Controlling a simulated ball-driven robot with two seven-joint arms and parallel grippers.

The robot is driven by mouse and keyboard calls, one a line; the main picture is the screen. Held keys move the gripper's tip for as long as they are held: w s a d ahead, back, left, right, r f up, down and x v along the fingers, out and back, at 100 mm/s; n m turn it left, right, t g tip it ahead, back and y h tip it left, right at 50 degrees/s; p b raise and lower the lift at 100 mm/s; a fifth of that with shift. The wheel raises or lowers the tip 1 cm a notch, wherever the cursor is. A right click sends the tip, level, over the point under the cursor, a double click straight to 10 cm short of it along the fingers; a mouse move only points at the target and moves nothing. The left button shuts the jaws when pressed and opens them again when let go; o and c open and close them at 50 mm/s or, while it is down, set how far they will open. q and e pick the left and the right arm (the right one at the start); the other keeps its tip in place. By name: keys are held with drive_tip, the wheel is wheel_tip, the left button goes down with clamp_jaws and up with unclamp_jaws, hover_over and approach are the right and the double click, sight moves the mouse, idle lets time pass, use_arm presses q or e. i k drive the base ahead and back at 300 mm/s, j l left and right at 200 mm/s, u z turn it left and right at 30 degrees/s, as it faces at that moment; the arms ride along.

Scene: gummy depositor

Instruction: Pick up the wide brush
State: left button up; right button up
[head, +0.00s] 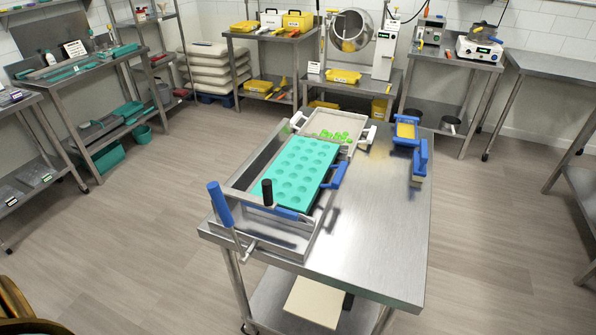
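A wide brush (419,163) with a blue handle and a pale lower edge is at the far right of the steel table (372,232), close to its right edge. It appears upright, with its pale part down. A blue holder (406,131) with a yellow inside is just behind it; I cannot tell if the two touch. Neither of my grippers is in view.
A steel depositor frame with a teal mould (294,172) fills the table's left side. A blue-handled lever (221,204) and a black knob (267,190) stick up at its front. A pale tray (318,121) with green gummies lies behind. The table's right front is clear.

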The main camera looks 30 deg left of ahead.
sight(421, 160)
drive_tip(key=l+u, duration=0.25)
drive_tip(key=l, duration=0.65)
drive_tip(key=i+l+u, duration=0.35)
drive_tip(key=l+u, duration=0.15)
drive_tip(key=l, duration=0.25)
drive_tip(key=i+l+u, duration=0.1)
drive_tip(key=l+u, duration=0.45)
drive_tip(key=l, duration=0.25)
drive_tip(key=i, duration=0.05)
